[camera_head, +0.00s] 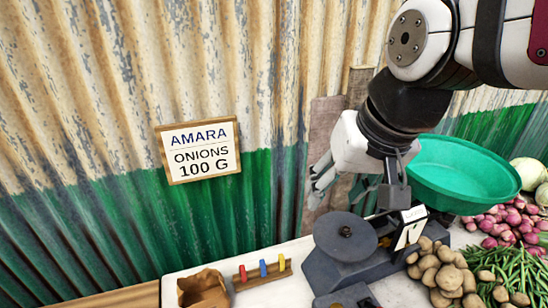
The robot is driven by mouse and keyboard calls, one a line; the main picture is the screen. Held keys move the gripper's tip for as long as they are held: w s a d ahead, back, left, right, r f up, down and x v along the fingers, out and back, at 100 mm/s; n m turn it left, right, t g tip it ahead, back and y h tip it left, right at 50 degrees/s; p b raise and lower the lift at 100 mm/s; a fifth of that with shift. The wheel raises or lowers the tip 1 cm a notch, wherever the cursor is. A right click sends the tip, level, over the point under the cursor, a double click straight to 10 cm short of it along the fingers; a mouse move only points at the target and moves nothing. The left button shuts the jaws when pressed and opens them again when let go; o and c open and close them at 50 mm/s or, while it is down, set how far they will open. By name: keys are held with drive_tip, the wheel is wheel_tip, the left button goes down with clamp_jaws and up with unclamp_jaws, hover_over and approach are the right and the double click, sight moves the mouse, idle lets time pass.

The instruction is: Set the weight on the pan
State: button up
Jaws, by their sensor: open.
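A balance scale (335,268) with a dark grey body stands on the white counter. Its round grey weight pan (346,240) is on the left, with a small dark knob at its centre. A large green bowl (465,165) is on its right, and a white dial plate (410,226) stands between. A wooden rack (248,283) left of the scale holds red (243,273), blue (263,268) and yellow (282,263) topped pieces; their lower parts are hidden. My gripper (358,190) is open above the weight pan, close to the dial. No held object is visible.
A sign (199,150) reading "AMARA ONIONS 100 G" hangs on the corrugated wall. Potatoes (440,270), green beans (500,265) and red onions (512,218) crowd the right side.

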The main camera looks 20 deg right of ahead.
drive_tip(key=s+n, duration=0.1)
drive_tip(key=s, duration=0.1)
drive_tip(key=s+a+n+t, duration=0.1)
drive_tip(key=s, duration=0.1)
drive_tip(key=shift+a+r+n, duration=0.15)
drive_tip(key=shift+r+n, duration=0.05)
drive_tip(key=shift+n, duration=0.2)
idle(0.7)
